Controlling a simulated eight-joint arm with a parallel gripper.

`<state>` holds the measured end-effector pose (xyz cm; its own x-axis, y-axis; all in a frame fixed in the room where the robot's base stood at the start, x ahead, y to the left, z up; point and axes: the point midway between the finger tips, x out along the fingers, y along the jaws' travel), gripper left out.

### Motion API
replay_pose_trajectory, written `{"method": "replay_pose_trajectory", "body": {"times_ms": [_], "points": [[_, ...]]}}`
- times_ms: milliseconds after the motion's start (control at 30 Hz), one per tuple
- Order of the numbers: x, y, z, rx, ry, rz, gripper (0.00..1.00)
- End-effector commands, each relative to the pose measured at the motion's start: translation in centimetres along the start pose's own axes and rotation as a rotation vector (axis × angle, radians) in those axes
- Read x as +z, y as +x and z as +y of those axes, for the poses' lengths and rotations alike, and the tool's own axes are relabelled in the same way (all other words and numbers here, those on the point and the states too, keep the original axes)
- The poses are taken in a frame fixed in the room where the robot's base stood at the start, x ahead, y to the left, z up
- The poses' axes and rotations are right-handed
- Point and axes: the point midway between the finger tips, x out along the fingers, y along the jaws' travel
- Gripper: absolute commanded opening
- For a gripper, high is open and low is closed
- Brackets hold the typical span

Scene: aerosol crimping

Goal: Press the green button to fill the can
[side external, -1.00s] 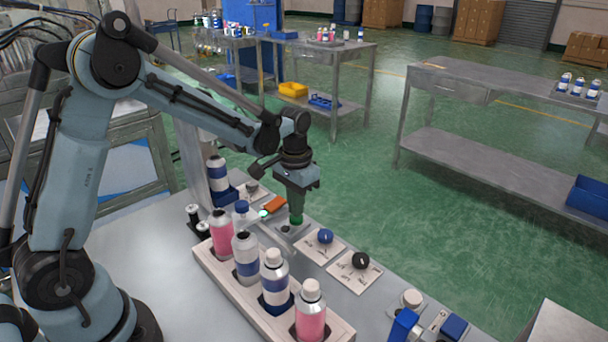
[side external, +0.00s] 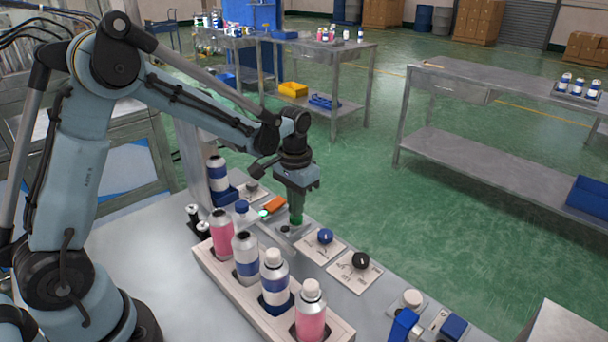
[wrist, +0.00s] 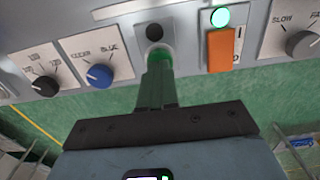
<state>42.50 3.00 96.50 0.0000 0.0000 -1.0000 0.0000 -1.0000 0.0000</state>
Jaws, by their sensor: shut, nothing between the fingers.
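The green button shows as a green rim (wrist: 165,52) behind my fingertips in the wrist view; in the side view its green edge (side external: 297,219) shows at the tip of my gripper. My gripper (side external: 296,212) is shut and empty, pointing down at the button. In the wrist view the closed fingers (wrist: 156,78) overlap it; they look to be at or on it, but I cannot tell whether it is pressed in. A can with a blue band (side external: 217,172) stands upright in a blue holder by the grey column.
A pale wooden rack (side external: 236,303) holds several pink or blue-banded cans in front of the panel. An orange switch (wrist: 221,50) and a lit green lamp (wrist: 220,17) are beside the button. A blue knob (wrist: 99,76) and a black knob (side external: 361,260) are also nearby.

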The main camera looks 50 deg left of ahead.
Motion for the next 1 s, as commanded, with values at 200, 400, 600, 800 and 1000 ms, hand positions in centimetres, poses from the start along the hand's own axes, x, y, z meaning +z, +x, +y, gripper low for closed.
{"method": "replay_pose_trajectory", "body": {"times_ms": [200, 400, 600, 800, 1000], "points": [[0.0, 0.0, 0.0, 0.0, 0.0, 0.0, 0.0], [0.0, 0.0, 0.0, 0.0, 0.0, 0.0, 0.0], [0.0, 0.3, 0.0, 0.0, 0.0, 0.0, 0.0], [0.0, 0.7, 0.0, 0.0, 0.0, 0.0, 0.0], [0.0, 1.1, 0.0, 0.0, 0.0, 0.0, 0.0]]}}
